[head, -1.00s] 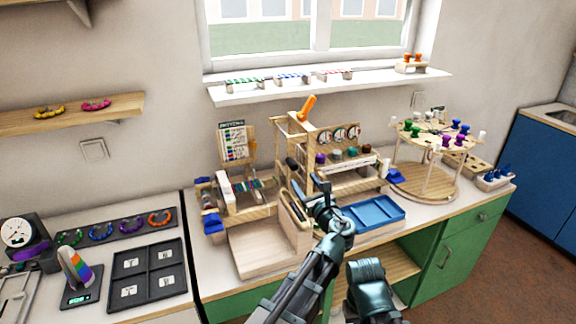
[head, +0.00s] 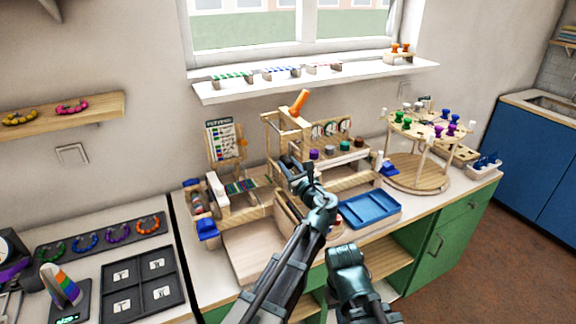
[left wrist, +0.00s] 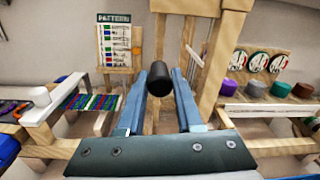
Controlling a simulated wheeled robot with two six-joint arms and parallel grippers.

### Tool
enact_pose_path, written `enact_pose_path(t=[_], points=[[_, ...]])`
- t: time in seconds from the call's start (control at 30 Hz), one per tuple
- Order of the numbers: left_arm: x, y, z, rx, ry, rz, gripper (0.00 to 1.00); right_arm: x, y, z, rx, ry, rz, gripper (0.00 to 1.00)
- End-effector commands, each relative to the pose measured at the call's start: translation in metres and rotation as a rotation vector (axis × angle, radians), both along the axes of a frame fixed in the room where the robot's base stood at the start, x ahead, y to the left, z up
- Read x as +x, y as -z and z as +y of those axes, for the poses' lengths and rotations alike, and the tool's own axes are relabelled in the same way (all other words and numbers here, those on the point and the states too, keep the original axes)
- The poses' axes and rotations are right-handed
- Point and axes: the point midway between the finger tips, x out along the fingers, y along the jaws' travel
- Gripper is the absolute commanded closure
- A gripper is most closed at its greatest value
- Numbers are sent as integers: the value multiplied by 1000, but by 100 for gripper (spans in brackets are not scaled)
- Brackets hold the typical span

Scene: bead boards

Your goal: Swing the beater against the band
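The black cylindrical grip (left wrist: 155,75), which looks like the beater's handle, shows end-on between and just beyond my left fingertips in the left wrist view. The rest of the beater is hard to make out. My left gripper (left wrist: 160,90) is open, with one blue-grey finger on each side of the grip and gaps showing. In the head view my left gripper (head: 290,168) reaches into the wooden loom and mostly hides the grip. The coloured beaded band (left wrist: 90,102) lies on the loom to the left; it also shows in the head view (head: 241,186). My right gripper cannot be made out.
An upright wooden frame (left wrist: 213,60) with an orange lever (head: 299,102) stands close by the gripper. A blue tray (head: 370,210), a row of coloured knobs (head: 330,150) and a round peg stand (head: 415,175) are to the right. A pattern card (head: 220,140) stands behind.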

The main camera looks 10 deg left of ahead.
Motion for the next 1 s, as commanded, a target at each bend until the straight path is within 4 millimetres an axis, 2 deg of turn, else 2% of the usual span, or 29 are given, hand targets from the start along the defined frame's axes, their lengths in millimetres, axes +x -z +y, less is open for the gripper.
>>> enact_pose_path(t=[0.03,0.17,1.0], points=[[0,0,0,0,0,0,76,0,0,0,0,0,0,100],[0,0,0,0,0,0,100,0,0,0,0,0,0,100],[0,0,0,0,0,0,100,0,0,0,0,0,0,100]])
